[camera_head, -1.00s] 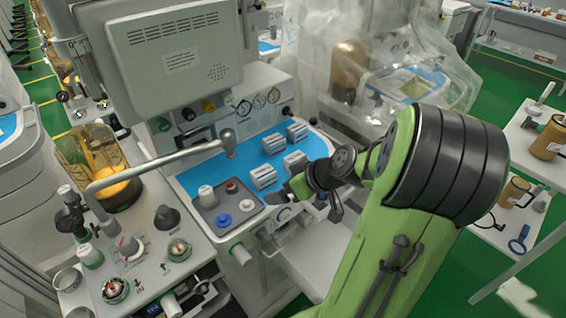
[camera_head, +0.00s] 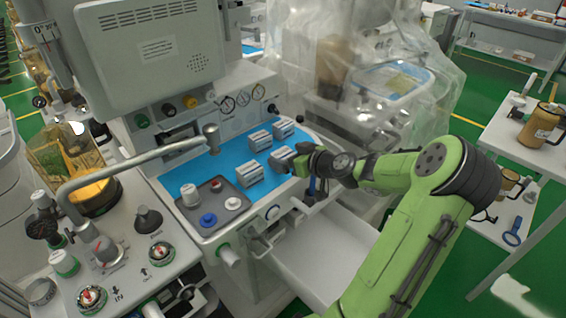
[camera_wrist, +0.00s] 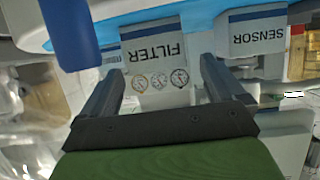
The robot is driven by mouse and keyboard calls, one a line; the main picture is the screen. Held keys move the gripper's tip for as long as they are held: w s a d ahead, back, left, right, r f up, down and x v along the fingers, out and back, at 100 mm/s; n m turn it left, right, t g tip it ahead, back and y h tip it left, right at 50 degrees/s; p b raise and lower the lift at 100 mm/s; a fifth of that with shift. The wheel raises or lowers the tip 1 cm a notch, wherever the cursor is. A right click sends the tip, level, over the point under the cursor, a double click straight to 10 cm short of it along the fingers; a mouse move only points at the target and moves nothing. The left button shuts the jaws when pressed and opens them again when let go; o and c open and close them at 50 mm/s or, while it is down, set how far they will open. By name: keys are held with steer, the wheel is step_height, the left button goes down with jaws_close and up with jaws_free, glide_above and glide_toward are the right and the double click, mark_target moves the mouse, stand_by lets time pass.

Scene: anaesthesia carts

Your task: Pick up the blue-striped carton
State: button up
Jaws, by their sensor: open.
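Several small white-grey cartons stand on the blue mat (camera_head: 222,177). In the wrist view, one carton labelled FILTER (camera_wrist: 153,47) has a dark blue stripe. A second, labelled SENSOR (camera_wrist: 257,38), also has a dark blue stripe and stands to its right. My gripper (camera_wrist: 155,74) is open, with the FILTER carton seen between and just beyond its fingertips; contact cannot be told. In the head view, my gripper (camera_head: 301,160) is at the mat's right side, beside the front right carton (camera_head: 280,160) and partly hiding it. The other cartons are the front left (camera_head: 250,173), back left (camera_head: 259,140) and back right (camera_head: 284,128).
A grey tray (camera_head: 218,219) with knob-like caps lies left of the cartons. A metal pipe arm (camera_head: 130,166) crosses at left. A blue upright item (camera_wrist: 70,33) is close to one finger. An open white drawer (camera_head: 325,255) lies below. A plastic-draped machine (camera_head: 350,60) stands behind.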

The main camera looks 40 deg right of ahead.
mark_target(283, 154)
steer(key=x, duration=0.3)
steer(key=shift+w+f, duration=0.15)
steer(key=shift+w, duration=0.1)
steer(key=shift+s, duration=0.1)
steer(key=shift+c, duration=0.2)
steer(key=c, duration=1)
step_height(283, 154, up, 10)
steer(key=p, duration=0.3)
steer(key=shift+d, duration=0.1)
